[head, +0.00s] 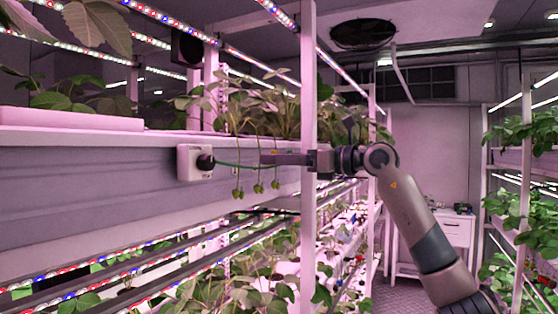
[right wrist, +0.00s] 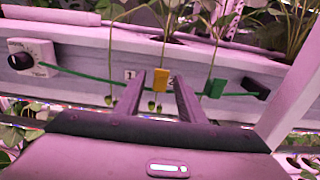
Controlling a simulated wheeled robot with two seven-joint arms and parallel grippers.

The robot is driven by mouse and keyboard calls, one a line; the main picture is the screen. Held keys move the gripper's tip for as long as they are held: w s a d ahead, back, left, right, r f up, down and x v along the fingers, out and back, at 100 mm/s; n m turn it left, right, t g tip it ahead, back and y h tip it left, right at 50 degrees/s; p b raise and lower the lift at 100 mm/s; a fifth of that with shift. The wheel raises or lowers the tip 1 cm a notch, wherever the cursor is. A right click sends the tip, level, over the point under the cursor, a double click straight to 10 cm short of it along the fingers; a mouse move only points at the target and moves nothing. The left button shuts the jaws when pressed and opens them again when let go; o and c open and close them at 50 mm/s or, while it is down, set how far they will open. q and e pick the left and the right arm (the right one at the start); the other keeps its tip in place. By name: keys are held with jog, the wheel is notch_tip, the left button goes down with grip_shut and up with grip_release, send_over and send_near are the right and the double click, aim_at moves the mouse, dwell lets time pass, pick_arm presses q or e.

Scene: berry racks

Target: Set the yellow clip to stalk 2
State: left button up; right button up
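The yellow clip (right wrist: 161,80) sits on a thin green line (right wrist: 92,79) in front of the shelf's side. The middle stalk (right wrist: 164,48) hangs down to the clip; its berries (right wrist: 152,105) show below. A label "1" (right wrist: 129,75) is left of the clip; another label beside the clip is mostly hidden. A green clip (right wrist: 214,88) is on the line to the right, at another stalk. My right gripper (right wrist: 160,78) is open, its fingers either side of the yellow clip with gaps showing. In the head view the right gripper (head: 263,158) points left along the shelf. My left gripper is not in view.
The line runs from a white box with a black knob (right wrist: 32,62) to a black block (right wrist: 256,88). A third stalk with a berry (right wrist: 109,100) hangs at left. A white upright post (head: 308,100) stands close to the right gripper. Leafy plants fill the shelf above.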

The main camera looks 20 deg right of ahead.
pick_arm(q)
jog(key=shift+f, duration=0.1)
pick_arm(e)
jog(key=shift+d, duration=0.1)
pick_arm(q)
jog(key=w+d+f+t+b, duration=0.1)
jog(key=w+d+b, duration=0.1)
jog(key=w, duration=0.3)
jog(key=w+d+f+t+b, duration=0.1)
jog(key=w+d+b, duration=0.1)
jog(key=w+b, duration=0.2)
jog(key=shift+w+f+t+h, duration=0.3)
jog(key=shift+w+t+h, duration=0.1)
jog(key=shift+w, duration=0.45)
pick_arm(e)
jog(key=v, duration=1.7)
jog(key=shift+s, duration=0.2)
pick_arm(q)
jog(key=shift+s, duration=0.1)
pick_arm(e)
jog(key=shift+f, duration=0.1)
